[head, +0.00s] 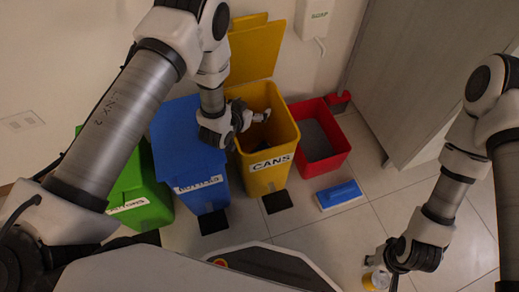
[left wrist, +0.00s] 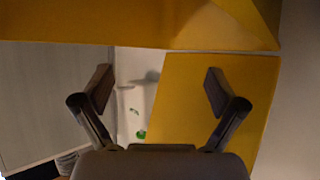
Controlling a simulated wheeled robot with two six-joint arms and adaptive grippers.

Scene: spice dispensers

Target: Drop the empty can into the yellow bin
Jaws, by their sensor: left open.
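The yellow bin (head: 265,175), labelled CANS, stands on the floor with its lid (head: 254,50) raised. My left gripper (head: 262,116) is at the bin's opening. In the left wrist view its two fingers (left wrist: 160,90) are apart with nothing held between them, and yellow surfaces (left wrist: 215,100) fill much of the picture. I see no can in the bin; its inside is dark and partly hidden by my gripper. My right gripper (head: 383,264) is low at the right, beside a small pale and yellow round object (head: 377,280). I cannot tell whether that is a can or whether it is held.
A closed blue bin (head: 190,150) and a green bin (head: 140,190) stand left of the yellow one. An open red bin (head: 322,140) stands to its right. A blue and white block (head: 339,195) lies on the floor. A white dispenser (head: 313,18) hangs on the wall.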

